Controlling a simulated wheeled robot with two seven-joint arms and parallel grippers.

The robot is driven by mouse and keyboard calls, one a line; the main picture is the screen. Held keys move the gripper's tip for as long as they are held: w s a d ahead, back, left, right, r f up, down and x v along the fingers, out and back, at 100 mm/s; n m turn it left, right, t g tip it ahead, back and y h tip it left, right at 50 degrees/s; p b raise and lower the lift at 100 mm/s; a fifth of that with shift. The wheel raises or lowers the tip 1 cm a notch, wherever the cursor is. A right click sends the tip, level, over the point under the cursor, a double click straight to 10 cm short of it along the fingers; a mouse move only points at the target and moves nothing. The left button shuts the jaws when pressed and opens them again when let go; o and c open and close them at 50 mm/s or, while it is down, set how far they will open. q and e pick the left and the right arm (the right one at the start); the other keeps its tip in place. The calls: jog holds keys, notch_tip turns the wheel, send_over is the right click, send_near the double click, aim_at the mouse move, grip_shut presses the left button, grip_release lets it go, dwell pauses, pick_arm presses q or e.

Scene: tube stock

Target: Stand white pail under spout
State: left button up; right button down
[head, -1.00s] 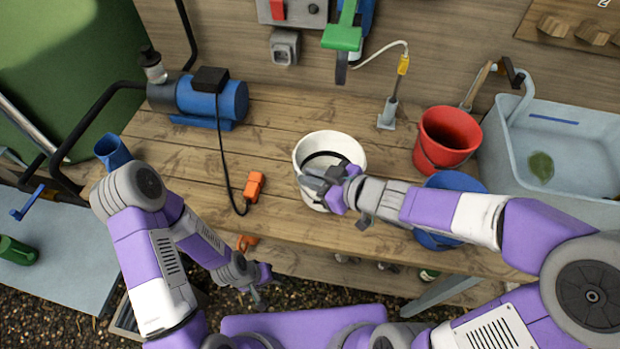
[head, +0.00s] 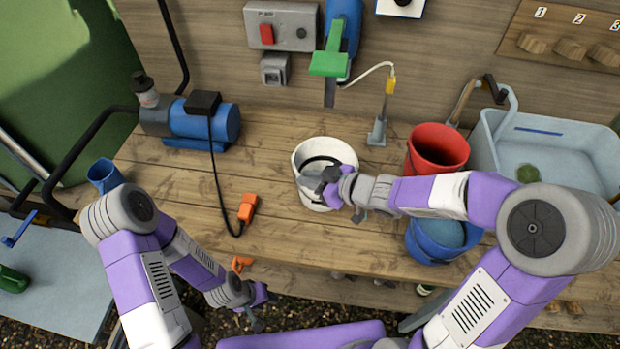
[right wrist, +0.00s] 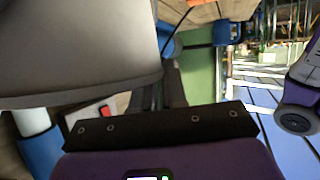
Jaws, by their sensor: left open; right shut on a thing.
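The white pail (head: 307,193) is in the middle of the head view, upright over the bench; I cannot tell whether its base touches the wood. My right gripper (head: 328,181) is shut on the white pail at its near right side and hides part of it. In the right wrist view the pail (right wrist: 75,45) is the large pale surface at upper left, against the fingers. A green and blue fixture (head: 329,64) with a dark downward piece, perhaps the spout, hangs on the wall behind the pail. My left gripper (head: 265,310) is open and empty beyond the bench's front edge.
A red bucket (head: 438,147) and a blue bucket (head: 430,247) stand right of the pail, near a pale sink (head: 573,143). A probe stand (head: 378,133) is behind. A blue pump (head: 205,123) and orange plug (head: 247,208) with cable lie left.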

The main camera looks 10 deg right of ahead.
jog(key=shift+s+f, duration=0.1)
jog(key=shift+f, duration=0.25)
dwell(0.6)
jog(key=c, duration=1.1)
grip_release()
jog(key=p+v, duration=0.4)
jog(key=v, duration=0.3)
jog(key=shift+d, duration=0.2)
jog(key=shift+s+r, duration=0.1)
jog(key=shift+r, duration=0.05)
